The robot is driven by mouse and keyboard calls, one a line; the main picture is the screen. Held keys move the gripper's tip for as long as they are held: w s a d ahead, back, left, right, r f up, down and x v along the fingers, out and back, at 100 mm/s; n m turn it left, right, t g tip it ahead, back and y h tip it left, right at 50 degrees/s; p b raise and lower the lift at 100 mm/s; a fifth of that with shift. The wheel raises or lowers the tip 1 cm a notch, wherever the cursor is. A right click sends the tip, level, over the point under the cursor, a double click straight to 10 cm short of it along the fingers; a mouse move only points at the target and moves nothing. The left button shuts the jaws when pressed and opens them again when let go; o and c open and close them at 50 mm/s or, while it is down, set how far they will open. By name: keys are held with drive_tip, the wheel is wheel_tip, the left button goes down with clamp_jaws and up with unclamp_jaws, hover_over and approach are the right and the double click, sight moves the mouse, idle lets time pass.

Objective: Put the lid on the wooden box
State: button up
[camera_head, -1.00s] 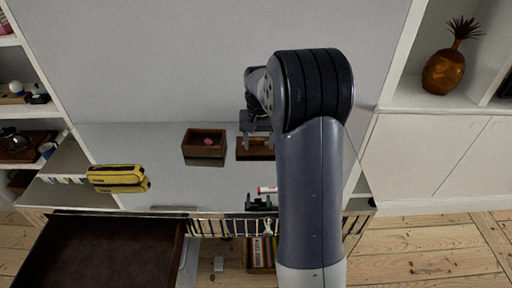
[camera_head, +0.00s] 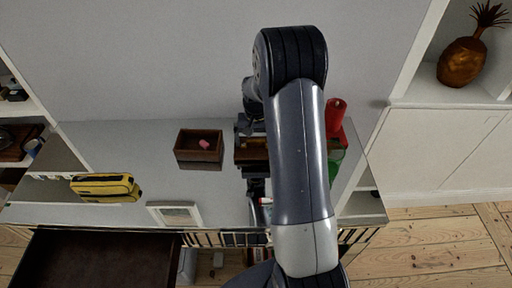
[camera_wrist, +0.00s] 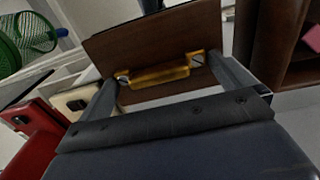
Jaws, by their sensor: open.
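The wooden box (camera_head: 186,153) is dark brown and open-topped, with a small pink thing inside. It stands on the grey cabinet top, left of my arm, and part of it shows at the right of the wrist view (camera_wrist: 282,72). The lid (camera_head: 250,156) is a flat brown board just right of the box. In the wrist view the lid (camera_wrist: 140,42) has a brass handle (camera_wrist: 158,76) facing me. My gripper (camera_wrist: 166,74) is open, its fingers on either side of the handle, with no grip visible. Part of the lid is hidden by my arm in the head view.
A yellow case (camera_head: 105,187) lies left on the cabinet top, and a white frame (camera_head: 175,214) near its front edge. A red object (camera_head: 335,116) and a green one (camera_head: 335,158) stand right of my arm. An open drawer (camera_head: 95,258) juts out at front left.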

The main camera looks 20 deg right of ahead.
drive_tip(key=shift+c, duration=0.3)
drive_tip(key=c, duration=0.8)
drive_tip(key=shift+r, duration=0.15)
